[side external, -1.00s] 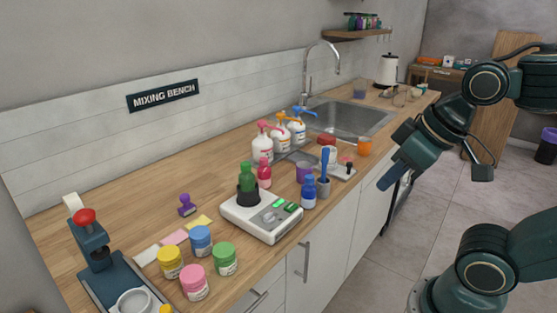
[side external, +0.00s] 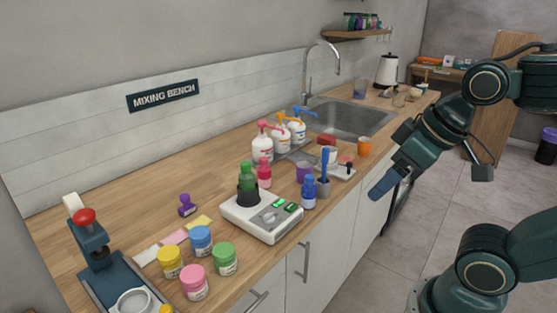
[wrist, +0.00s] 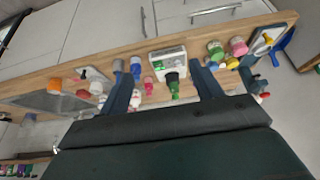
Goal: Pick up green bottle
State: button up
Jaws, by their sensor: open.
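The green bottle (side external: 247,176) stands upright in a dark holder on the white bench device (side external: 262,223), near the counter's front edge. In the wrist view the green bottle (wrist: 174,90) shows between my two fingers, at a distance. My gripper (side external: 383,188) is off the counter's front side, to the right of the bottle and well apart from it. In the wrist view my gripper (wrist: 160,80) has its fingers wide apart with nothing held between them.
A pink bottle (side external: 264,173) and a blue bottle (side external: 309,191) stand close to the device. Several lidded jars (side external: 200,241) stand at its left. Pump bottles (side external: 281,138) and the sink (side external: 350,119) lie farther back. The floor in front of the cabinets is clear.

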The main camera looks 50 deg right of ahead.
jog(key=shift+r, duration=0.1)
jog(key=w+r+n+g, duration=0.1)
jog(key=w+r+n, duration=0.35)
jog(key=w, duration=0.35)
jog(key=n+g, duration=0.5)
jog(key=n, duration=0.7)
send_over(247, 164)
notch_tip(247, 164, down, 3)
jog(key=shift+w+f, duration=0.1)
jog(key=shift+f, duration=0.05)
jog(key=shift+f, duration=0.1)
jog(key=shift+f, duration=4.15)
